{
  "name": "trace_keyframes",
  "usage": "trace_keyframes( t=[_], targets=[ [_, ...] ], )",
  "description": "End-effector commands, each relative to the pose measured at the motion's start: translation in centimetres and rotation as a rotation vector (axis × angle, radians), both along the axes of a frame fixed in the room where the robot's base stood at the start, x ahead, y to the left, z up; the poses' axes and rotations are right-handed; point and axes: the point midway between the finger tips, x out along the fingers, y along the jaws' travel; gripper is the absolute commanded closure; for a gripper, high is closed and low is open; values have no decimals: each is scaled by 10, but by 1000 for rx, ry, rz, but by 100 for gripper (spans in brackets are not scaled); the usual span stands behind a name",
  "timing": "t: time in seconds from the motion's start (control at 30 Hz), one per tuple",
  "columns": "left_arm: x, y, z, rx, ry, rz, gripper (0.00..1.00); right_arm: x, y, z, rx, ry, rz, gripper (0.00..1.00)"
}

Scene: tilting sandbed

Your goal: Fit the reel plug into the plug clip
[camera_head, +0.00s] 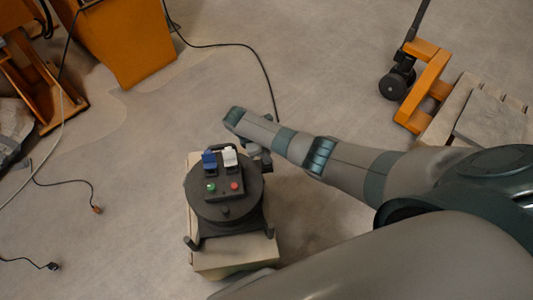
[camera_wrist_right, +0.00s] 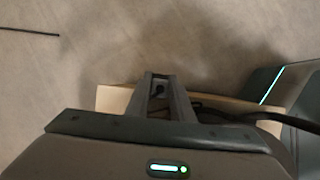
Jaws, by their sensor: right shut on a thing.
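The dark round cable reel (camera_head: 226,204) stands on a pale box, with a blue socket cover, a white socket cover, a green button and a red button on top. My right arm reaches in from the right, and my right gripper (camera_head: 258,154) is at the reel's upper right side, partly hidden by the arm. In the right wrist view the fingers (camera_wrist_right: 160,80) are shut on a small dark piece, apparently the reel plug (camera_wrist_right: 159,91). A black cable runs off to the right from near the fingers. I cannot make out the plug clip. My left gripper is out of view.
The pale box (camera_head: 236,264) stands under the reel. Two loose cable ends (camera_head: 97,209) (camera_head: 52,266) lie on the floor at left. An orange machine (camera_head: 125,40) stands at top left, and an orange pallet truck (camera_head: 424,85) and pallet at right.

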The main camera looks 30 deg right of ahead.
Motion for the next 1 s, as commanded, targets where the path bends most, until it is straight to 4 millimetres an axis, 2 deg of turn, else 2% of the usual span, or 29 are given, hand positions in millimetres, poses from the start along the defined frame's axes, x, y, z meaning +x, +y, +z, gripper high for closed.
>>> trace_keyframes(
  t=[1.0],
  targets=[
    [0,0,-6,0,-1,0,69,0,0,-11,0,0,0,100]
  ],
)
